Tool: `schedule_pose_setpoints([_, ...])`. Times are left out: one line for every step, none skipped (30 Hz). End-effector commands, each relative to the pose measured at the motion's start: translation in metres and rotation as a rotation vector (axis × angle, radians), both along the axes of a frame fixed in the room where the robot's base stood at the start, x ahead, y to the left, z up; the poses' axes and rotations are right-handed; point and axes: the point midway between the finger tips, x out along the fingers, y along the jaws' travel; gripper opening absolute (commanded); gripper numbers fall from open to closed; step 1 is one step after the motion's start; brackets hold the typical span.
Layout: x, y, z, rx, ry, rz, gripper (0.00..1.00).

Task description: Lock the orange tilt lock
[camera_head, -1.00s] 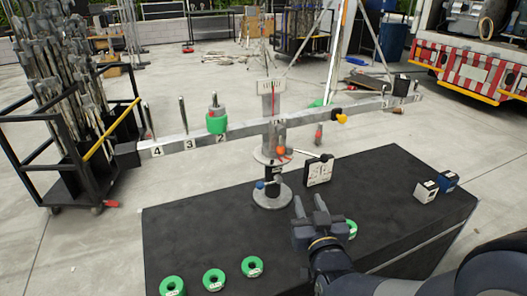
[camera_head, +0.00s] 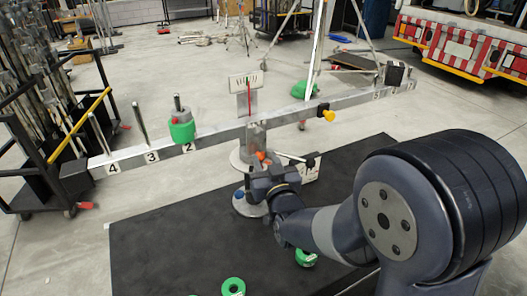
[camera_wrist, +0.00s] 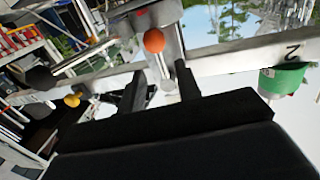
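The orange tilt lock shows as a round orange knob (camera_head: 261,156) at the middle post of the balance beam (camera_head: 220,135). It also shows in the wrist view (camera_wrist: 154,40), beyond my fingertips and roughly in line with the gap between them. My gripper (camera_wrist: 160,72) is open, with its two dark fingers apart and nothing between them. In the head view my gripper (camera_head: 261,178) is close below and in front of the knob, and it hides part of the post and base. I cannot tell whether a finger touches the knob.
A black-handled lever (camera_head: 309,161) sticks out right of the knob. A yellow knob (camera_head: 327,113) is on the beam's right arm. A green weight (camera_head: 182,130) sits on peg 2. The table's left part is clear.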

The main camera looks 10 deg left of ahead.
Motion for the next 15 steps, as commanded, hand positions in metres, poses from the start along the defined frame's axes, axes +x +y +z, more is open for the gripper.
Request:
schedule_pose_setpoints([0.008,0.004,0.0,0.0,0.001,-0.001,0.33])
schedule_pose_setpoints([0.012,0.005,0.0,0.0,0.001,-0.001,0.33])
schedule_pose_setpoints([0.017,0.008,0.0,-0.001,0.002,-0.001,0.33])
schedule_pose_setpoints([0.02,0.009,0.0,0.0,0.001,-0.001,0.33])
schedule_pose_setpoints([0.023,0.011,0.0,0.0,0.001,-0.001,0.33])
schedule_pose_setpoints([0.026,0.012,0.0,0.0,0.001,-0.001,0.33])
schedule_pose_setpoints([0.028,0.013,0.0,0.0,0.0,-0.001,0.33])
schedule_pose_setpoints([0.03,0.014,0.0,0.0,0.0,-0.001,0.33])
schedule_pose_setpoints([0.032,0.015,0.0,0.0,0.0,-0.001,0.33])
schedule_pose_setpoints([0.033,0.015,0.0,0.0,0.0,-0.001,0.33])
schedule_pose_setpoints([0.034,0.016,0.0,0.0,0.0,-0.001,0.33])
schedule_pose_setpoints([0.034,0.016,0.0,0.0,0.0,-0.001,0.33])
schedule_pose_setpoints([0.035,0.016,0.0,0.0,0.0,-0.001,0.33])
schedule_pose_setpoints([0.035,0.016,0.0,0.0,0.0,0.0,0.33])
schedule_pose_setpoints([0.035,0.016,0.0,0.0,0.0,0.0,0.33])
